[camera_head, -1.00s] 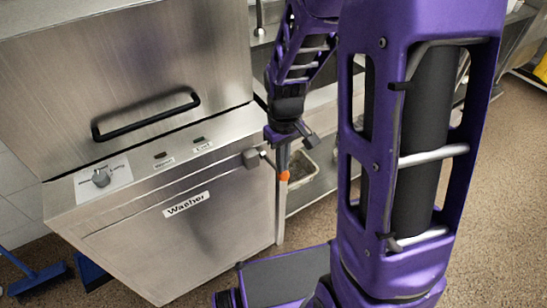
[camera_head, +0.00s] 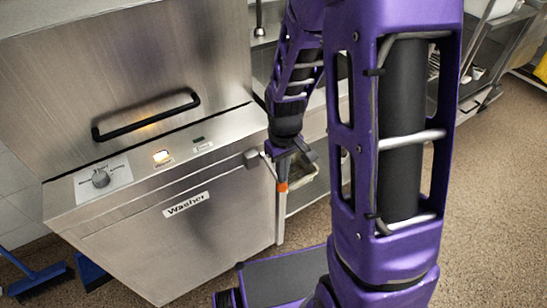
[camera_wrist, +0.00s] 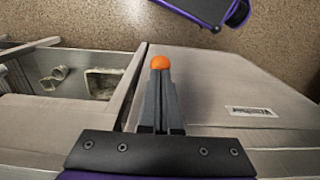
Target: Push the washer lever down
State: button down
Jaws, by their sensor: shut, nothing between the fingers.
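The washer (camera_head: 190,225) is a steel machine with a "Washer" label on its front. Its lever (camera_head: 269,167) runs from a dark pivot block (camera_head: 252,160) at the machine's right front edge and slopes down to an orange tip (camera_head: 282,187). My gripper (camera_head: 283,176) is shut and empty, pointing down right above the orange tip. In the wrist view the orange tip (camera_wrist: 160,62) sits at the ends of my closed fingers (camera_wrist: 160,78). They look to be touching, but the contact itself is hidden. An indicator light (camera_head: 161,157) on the washer's panel glows.
A black handle (camera_head: 146,116) crosses the washer's hood, and a knob (camera_head: 101,178) is on the panel. A steel counter with a container (camera_head: 302,169) below lies behind my gripper. Blue brushes (camera_head: 40,280) lie at lower left. Open floor (camera_head: 490,220) is at right.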

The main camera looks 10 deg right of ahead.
notch_tip(320, 180, up, 12)
jog(key=p, duration=0.9)
jog(key=shift+p, duration=0.3)
